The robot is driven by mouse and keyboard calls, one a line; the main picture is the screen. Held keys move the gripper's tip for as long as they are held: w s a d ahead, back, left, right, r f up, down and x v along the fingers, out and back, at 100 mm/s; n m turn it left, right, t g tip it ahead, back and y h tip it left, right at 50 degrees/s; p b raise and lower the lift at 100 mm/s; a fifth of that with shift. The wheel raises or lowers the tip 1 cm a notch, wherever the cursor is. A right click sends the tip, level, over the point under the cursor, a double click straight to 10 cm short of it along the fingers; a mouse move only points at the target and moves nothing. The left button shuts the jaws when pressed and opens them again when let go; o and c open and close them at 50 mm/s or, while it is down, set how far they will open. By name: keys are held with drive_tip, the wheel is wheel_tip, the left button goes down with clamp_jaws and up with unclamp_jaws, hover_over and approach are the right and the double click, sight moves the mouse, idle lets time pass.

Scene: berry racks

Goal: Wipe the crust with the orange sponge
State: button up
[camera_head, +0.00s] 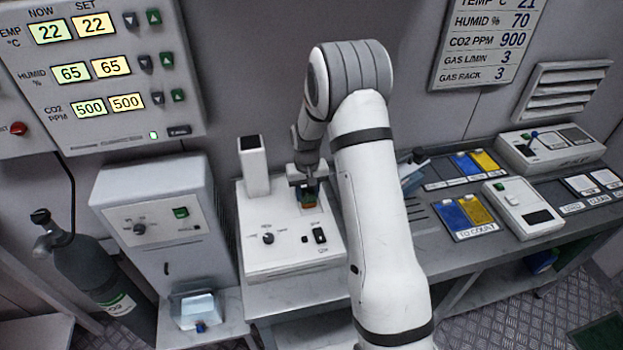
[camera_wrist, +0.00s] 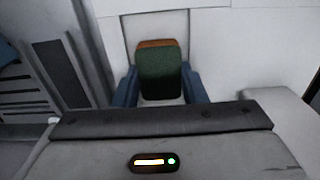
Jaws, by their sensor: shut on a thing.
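My gripper (camera_head: 306,184) is low over the white device (camera_head: 285,262) on the bench, next to its upright white post. In the wrist view, the blue fingers of my gripper (camera_wrist: 160,86) are shut on a sponge (camera_wrist: 161,72) with a dark green face and an orange edge at the top. The sponge shows small in the head view (camera_head: 309,199), at the top surface of the device. I cannot tell if it touches the surface. The crust cannot be made out; the sponge and gripper may hide it.
A white cabinet (camera_head: 165,205) and a gas cylinder (camera_head: 90,270) stand left. A small tray (camera_head: 198,308) is in front. Blue and yellow cards (camera_head: 464,215) and a white instrument (camera_head: 522,207) lie on the bench to the right. My arm hides the middle of the bench.

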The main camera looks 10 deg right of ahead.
drive_tip(key=r, duration=0.1)
drive_tip(key=r+p, duration=0.1)
drive_tip(key=shift+s+r, duration=0.35)
drive_tip(key=shift+r, duration=0.05)
drive_tip(key=shift+r+p, duration=1.3)
drive_tip(key=shift+r, duration=1.35)
drive_tip(key=shift+w, duration=0.1)
